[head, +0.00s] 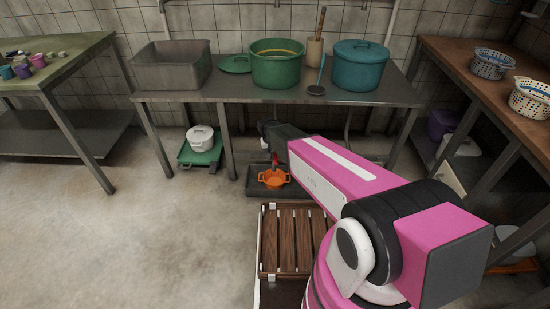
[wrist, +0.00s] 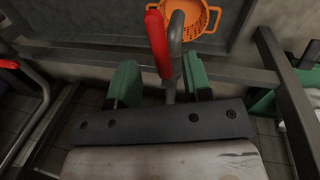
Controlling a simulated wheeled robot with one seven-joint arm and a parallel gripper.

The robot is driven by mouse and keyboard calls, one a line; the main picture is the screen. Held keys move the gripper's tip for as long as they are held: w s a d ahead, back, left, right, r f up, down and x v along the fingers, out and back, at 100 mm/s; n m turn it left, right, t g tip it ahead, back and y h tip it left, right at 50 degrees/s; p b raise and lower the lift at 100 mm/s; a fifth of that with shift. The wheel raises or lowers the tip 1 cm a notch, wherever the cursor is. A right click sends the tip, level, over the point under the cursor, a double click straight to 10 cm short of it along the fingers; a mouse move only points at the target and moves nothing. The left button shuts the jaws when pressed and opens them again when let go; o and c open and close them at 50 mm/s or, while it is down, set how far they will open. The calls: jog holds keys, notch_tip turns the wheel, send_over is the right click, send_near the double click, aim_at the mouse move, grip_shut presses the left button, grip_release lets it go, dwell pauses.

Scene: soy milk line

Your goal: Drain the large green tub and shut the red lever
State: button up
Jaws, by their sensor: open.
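The large green tub (head: 276,73) stands open on the metal table, with pale contents just visible below its rim. The red lever (head: 275,160) shows small under the table's front edge, above an orange colander (head: 273,179). In the wrist view the red lever (wrist: 158,45) lies alongside a grey pipe (wrist: 175,38), with the orange colander (wrist: 194,20) beyond. My gripper (wrist: 161,80) is open, its green fingers on either side of the pipe and lever. I cannot tell whether either finger touches them. In the head view my arm hides part of the area below the tub.
The metal table (head: 180,96) also holds a grey basin (head: 171,68), a green lid (head: 235,64) and a lidded teal pot (head: 357,68). A slatted wooden platform (head: 290,240) lies in front. A white pot (head: 200,138) sits under the table. Floor at left is clear.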

aim_at(276, 158)
jog(key=shift+d+f, duration=0.15)
jog(key=shift+f, duration=0.65)
jog(key=shift+d+f, duration=0.15)
jog(key=shift+f, duration=0.6)
grip_shut()
